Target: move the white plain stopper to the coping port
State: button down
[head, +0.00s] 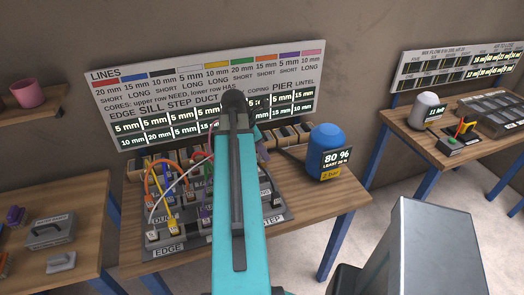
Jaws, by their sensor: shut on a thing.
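My teal arm link covers the middle of the head view, and my gripper is hidden behind it. I cannot make out the white plain stopper. The grey port panel (170,250) stands on the middle bench, with cables of several colours plugged in. I can read EDGE at its front left and STEP at its right. The coping port cannot be picked out, since my arm covers the panel's middle. The LINES sign (150,78) behind the bench lists the ports, coping among them, partly covered by my arm.
A blue-topped vessel (325,144) reading 80 % stands at the bench's right. A row of tan-fronted slots (290,133) runs along the back. The left bench (85,205) holds a grey block (50,231). The right bench (410,131) carries a white-domed unit (427,108).

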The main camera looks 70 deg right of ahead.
aim_at(264, 163)
jog(key=shift+s, duration=0.1)
jog(key=shift+s+d+p, duration=0.1)
jog(key=shift+s+p, duration=0.05)
jog(key=shift+p, duration=0.35)
jog(key=shift+f+b, duration=1.15)
jog(key=shift+f, duration=1.75)
jog(key=shift+p, duration=0.95)
jog(key=shift+f+b, duration=0.75)
jog(key=shift+f, duration=1.35)
dwell(1.1)
jog(key=c, duration=1.5)
grip_release()
